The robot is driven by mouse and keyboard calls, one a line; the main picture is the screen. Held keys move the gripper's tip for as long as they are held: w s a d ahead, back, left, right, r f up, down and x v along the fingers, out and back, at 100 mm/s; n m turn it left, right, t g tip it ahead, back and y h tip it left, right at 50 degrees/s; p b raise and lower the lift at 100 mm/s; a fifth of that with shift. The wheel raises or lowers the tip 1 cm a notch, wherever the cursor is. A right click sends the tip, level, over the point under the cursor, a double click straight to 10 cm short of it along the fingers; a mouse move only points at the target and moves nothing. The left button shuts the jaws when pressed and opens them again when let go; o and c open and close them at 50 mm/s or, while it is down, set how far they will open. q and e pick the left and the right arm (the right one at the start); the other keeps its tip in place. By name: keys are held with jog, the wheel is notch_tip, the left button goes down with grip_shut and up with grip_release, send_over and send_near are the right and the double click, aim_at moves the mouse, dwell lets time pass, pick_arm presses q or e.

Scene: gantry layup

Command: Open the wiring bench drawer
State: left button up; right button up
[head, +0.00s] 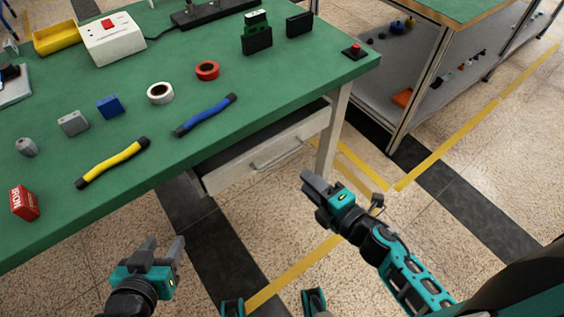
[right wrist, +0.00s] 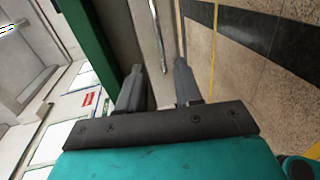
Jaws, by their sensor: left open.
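The wiring bench (head: 130,200) has a green top. Its pale drawer (head: 235,172) is under the near right edge, with a thin metal bar handle (head: 277,158) on the front. I cannot tell whether the drawer is fully shut. My right gripper (head: 312,184) is in front of the drawer, right of the handle and apart from it. In the right wrist view its fingers (right wrist: 158,72) are apart and empty, and the bar handle (right wrist: 158,30) shows beyond the gap between the tips. My left gripper (head: 164,243) is open and empty, low in front of the bench.
A bench leg (head: 333,140) stands right of the drawer, close beyond my right gripper. On the top lie a yellow tube (head: 113,163), a blue tube (head: 205,115), tape rolls and several small boxes. A shelved bench (head: 400,75) stands at the right. The floor in front is clear.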

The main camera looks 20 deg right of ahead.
jog(key=x, duration=1)
jog(key=shift+b, duration=0.45)
jog(key=shift+c, duration=0.3)
grip_shut()
dwell(0.4)
